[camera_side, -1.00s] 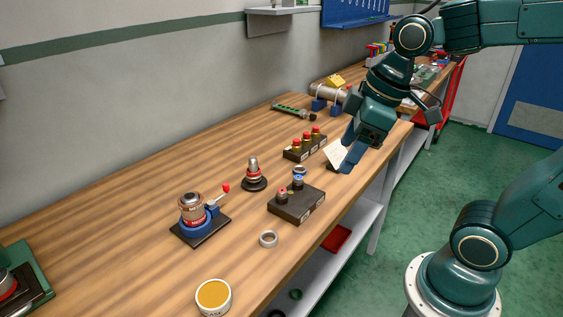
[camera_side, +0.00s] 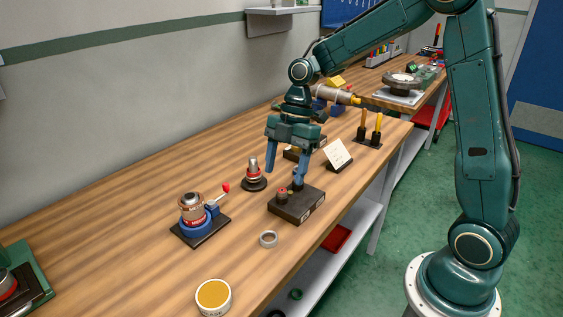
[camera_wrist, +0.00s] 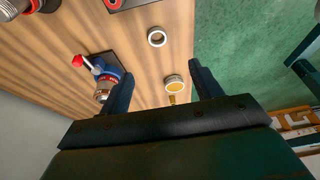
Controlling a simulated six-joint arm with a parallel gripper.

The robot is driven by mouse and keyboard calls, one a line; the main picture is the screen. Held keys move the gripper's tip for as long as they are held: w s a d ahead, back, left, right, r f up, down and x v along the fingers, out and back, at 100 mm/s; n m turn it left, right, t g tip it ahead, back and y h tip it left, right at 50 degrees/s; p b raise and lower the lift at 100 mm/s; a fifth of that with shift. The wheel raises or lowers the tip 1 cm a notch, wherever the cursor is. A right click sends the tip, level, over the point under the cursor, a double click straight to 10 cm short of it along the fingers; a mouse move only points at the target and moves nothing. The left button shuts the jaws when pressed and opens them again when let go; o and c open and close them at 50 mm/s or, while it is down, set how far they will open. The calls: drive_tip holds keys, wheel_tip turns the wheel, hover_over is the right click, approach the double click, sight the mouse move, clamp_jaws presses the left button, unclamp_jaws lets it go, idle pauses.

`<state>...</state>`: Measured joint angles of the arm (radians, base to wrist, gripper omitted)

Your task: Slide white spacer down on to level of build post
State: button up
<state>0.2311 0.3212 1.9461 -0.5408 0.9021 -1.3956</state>
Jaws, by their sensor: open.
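A pale grey-white ring (camera_side: 268,239), which looks like the spacer, lies flat on the bench in front of the dark block; it also shows in the wrist view (camera_wrist: 157,37). The likely build post (camera_side: 253,174) stands upright on a round black base, with a grey top and red and pale bands; I cannot tell its rings apart. My gripper (camera_side: 285,172) points down, open, with nothing visible between its fingers. In the side view it is right of the post and over the back of the dark block (camera_side: 297,208). One finger hides part of the block's fittings.
A blue vise (camera_side: 192,221) with a red-knobbed lever stands at left, holding a capped cylinder. A yellow-topped tin (camera_side: 213,297) is near the front edge. A card stand (camera_side: 338,153) and upright tools (camera_side: 370,128) stand to the right.

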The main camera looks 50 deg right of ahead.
drive_tip(key=shift+w+d+f+n+g+y, duration=0.15)
drive_tip(key=shift+w+f+n, duration=0.3)
drive_tip(key=shift+f, duration=0.2)
drive_tip(key=shift+w+d+f+n+g+y, duration=0.15)
drive_tip(key=shift+w+f+n, duration=0.15)
drive_tip(key=shift+f+n, duration=0.25)
drive_tip(key=shift+a+f, duration=0.1)
drive_tip(key=shift+f, duration=0.05)
approach(268, 241)
drive_tip(key=shift+s+a+f, duration=0.1)
drive_tip(key=shift+a+f, duration=0.1)
drive_tip(key=shift+f, duration=0.35)
drive_tip(key=shift+x, duration=2.6)
drive_tip(key=c, duration=1)
